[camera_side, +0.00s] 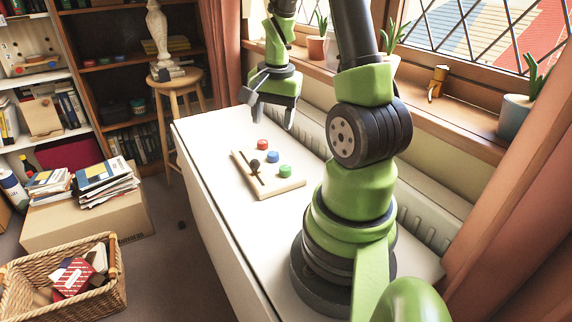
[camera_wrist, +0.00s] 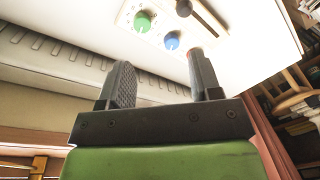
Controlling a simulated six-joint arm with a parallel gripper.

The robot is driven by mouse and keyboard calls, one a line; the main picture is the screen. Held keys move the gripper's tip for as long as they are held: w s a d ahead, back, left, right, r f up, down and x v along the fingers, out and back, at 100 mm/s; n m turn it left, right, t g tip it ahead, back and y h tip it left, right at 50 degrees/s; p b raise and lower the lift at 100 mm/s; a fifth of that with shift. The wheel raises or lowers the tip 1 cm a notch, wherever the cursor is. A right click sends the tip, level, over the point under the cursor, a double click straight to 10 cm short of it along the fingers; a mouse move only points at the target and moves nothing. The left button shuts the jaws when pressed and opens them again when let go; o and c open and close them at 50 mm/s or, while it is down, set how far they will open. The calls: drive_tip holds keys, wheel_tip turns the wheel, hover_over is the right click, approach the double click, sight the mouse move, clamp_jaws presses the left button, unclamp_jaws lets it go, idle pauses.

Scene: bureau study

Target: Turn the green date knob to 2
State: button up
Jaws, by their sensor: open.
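The green date knob (camera_side: 285,171) sits at the near right end of a pale wooden board (camera_side: 266,188) on the white table. In the wrist view the green knob (camera_wrist: 142,21) shows with a light pointer line; its dial marks are too small to read. A blue knob (camera_side: 273,156) and a red knob (camera_side: 262,144) are in a row with it. A black-knobbed lever (camera_side: 254,164) stands in a slot beside them. My gripper (camera_side: 272,118) is open and empty, above the table beyond the red knob. Its fingers (camera_wrist: 160,88) are apart in the wrist view.
The white table (camera_side: 205,160) is clear to the left of the board. A windowsill (camera_side: 455,105) with potted plants and a radiator (camera_side: 310,135) run along the right. A wooden stool (camera_side: 178,85) stands past the table's far end.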

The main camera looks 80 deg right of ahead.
sight(286, 167)
drive_tip(key=shift+m+g+y, duration=0.3)
drive_tip(key=shift+m, duration=0.6)
drive_tip(key=f, duration=0.4)
drive_tip(key=s+d+f, duration=0.1)
drive_tip(key=f, duration=0.4)
drive_tip(key=s+d+f, duration=0.1)
drive_tip(key=f, duration=0.3)
drive_tip(key=shift+d+f, duration=0.2)
drive_tip(key=shift+f, duration=0.1)
drive_tip(key=c, duration=0.9)
